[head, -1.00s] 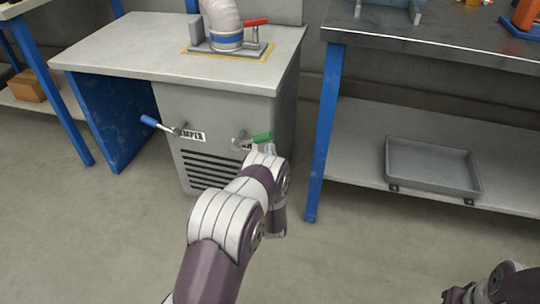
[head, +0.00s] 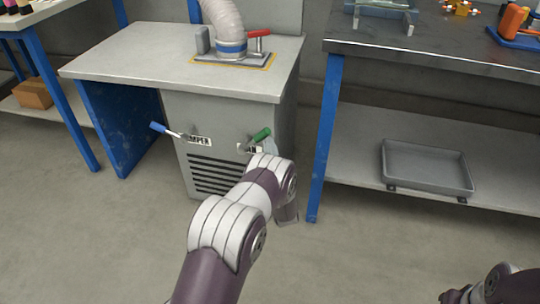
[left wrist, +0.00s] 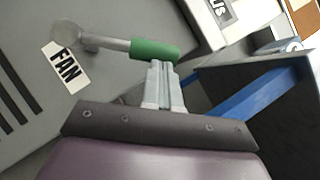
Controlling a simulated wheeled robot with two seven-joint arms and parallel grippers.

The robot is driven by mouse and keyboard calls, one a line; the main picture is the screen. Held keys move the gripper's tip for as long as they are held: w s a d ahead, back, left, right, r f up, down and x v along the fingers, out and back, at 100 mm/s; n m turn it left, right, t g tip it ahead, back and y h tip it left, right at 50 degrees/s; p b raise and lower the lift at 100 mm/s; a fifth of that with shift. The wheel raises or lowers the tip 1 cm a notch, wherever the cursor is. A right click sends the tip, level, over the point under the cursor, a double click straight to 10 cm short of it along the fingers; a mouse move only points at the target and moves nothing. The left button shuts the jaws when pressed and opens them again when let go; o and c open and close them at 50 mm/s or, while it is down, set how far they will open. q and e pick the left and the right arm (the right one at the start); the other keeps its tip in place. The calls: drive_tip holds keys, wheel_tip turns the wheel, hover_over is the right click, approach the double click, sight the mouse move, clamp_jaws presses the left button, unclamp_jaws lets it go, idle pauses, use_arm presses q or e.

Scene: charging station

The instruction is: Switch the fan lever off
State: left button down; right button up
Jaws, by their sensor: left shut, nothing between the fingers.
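The fan lever has a green handle (head: 262,134) and sits on the front of the grey cabinet (head: 220,110), at its right side. In the head view the handle slants up to the right from its pivot. In the left wrist view the green handle (left wrist: 155,49) is on a metal rod beside the FAN label (left wrist: 65,66). My left gripper (left wrist: 160,68) is shut and empty, its fingertips at the handle's lower edge in that view, seemingly touching it. In the head view my left wrist partly hides the fingers and label. My right gripper is out of view.
A blue-handled damper lever (head: 163,129) is to the left on the same cabinet. A hose fitting with a red lever (head: 259,33) stands on top. A workbench (head: 430,52) with a blue leg and a grey tray (head: 427,168) on its shelf is at right.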

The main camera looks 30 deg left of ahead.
use_arm(q)
drive_tip(key=s+a+r+n+g+p, duration=0.1)
drive_tip(key=a+r+n+g+p, duration=0.3)
drive_tip(key=p, duration=0.6)
drive_tip(key=shift+a+r+n+h, duration=0.3)
drive_tip(key=shift+a+r+n, duration=0.65)
drive_tip(key=shift+n, duration=0.85)
drive_tip(key=shift+s+a+f, duration=0.15)
drive_tip(key=shift+a, duration=0.1)
